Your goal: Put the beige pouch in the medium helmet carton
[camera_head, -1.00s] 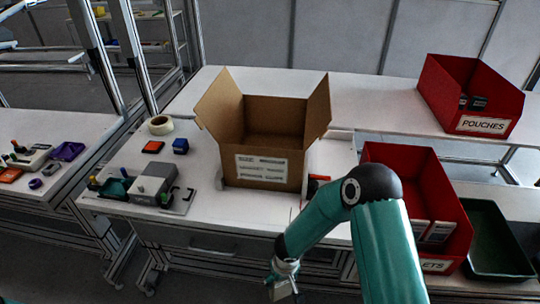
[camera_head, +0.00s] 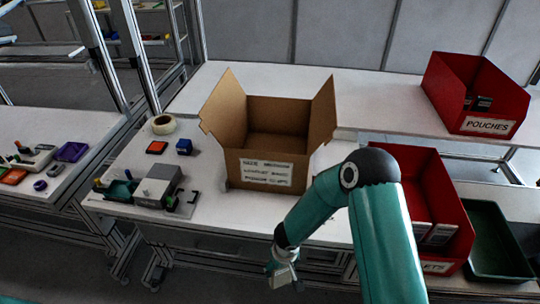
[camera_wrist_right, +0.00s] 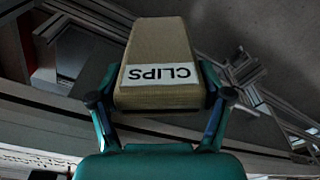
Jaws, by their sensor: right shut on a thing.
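The beige pouch (camera_wrist_right: 165,45), with a white label reading CLIPS, is between the fingers of my right gripper (camera_wrist_right: 160,98) in the right wrist view. The gripper is shut on it. An open brown carton (camera_head: 266,172) with a white label stands on the table, flaps up. Its visible inside looks empty. The label is too blurred to read its size. My left gripper is not in view.
A red bin marked POUCHES (camera_head: 487,125) stands at the back right. Another red bin (camera_head: 440,262) and a dark green tray (camera_head: 495,268) are at the right. A grey device (camera_head: 155,188), tape roll (camera_head: 164,125) and small blocks sit left of the carton.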

